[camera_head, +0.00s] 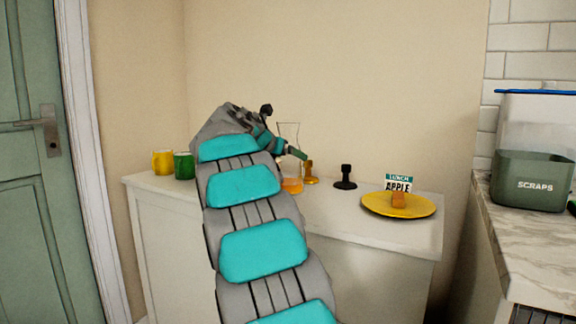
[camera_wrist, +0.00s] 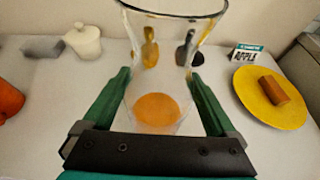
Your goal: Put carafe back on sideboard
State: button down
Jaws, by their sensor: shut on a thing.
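The carafe (camera_head: 289,134) is clear glass with orange at its bottom. It stands upright at the sideboard (camera_head: 385,236), and I cannot tell whether its base touches the top. My gripper (camera_head: 292,150) is shut on it. In the wrist view the green fingers of my gripper (camera_wrist: 160,80) lie on either side of the carafe (camera_wrist: 158,65), whose orange bottom shows between them. My arm hides part of the sideboard top in the head view.
A yellow mug (camera_head: 162,162) and green mug (camera_head: 184,166) stand left. A yellow figure (camera_head: 310,175) and black figure (camera_head: 345,178) stand behind the carafe. A white pot (camera_wrist: 84,43) is back left.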

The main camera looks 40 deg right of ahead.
notch_tip(320, 180, down, 2)
jog(key=shift+f, duration=0.25)
grip_release()
jog(key=shift+f, duration=0.1)
jog(key=v, duration=1.2)
